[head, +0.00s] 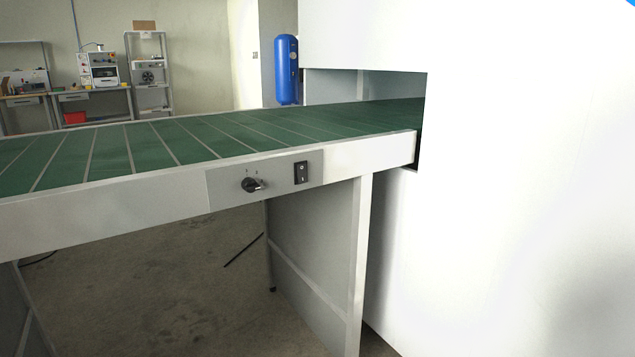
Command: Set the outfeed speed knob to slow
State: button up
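The outfeed speed knob (251,185) is a small black rotary knob on a grey control plate (228,188) on the side rail of the green conveyor. Small marks sit above and around it, too small to read. Its pointer direction is hard to make out. A black rocker switch (301,172) is on the same plate, to the right of the knob. My gripper is not in view.
The green conveyor (110,150) runs into an opening in a large white machine housing (520,200) at right. A leg panel (315,240) stands below the rail. A blue tank (287,70), workbench (95,100) and shelf (148,70) are far behind. The floor in front is clear.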

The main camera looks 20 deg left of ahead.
aim_at(249, 185)
jog(key=z, duration=0.15)
jog(key=k, duration=0.6)
jog(key=u, duration=1.3)
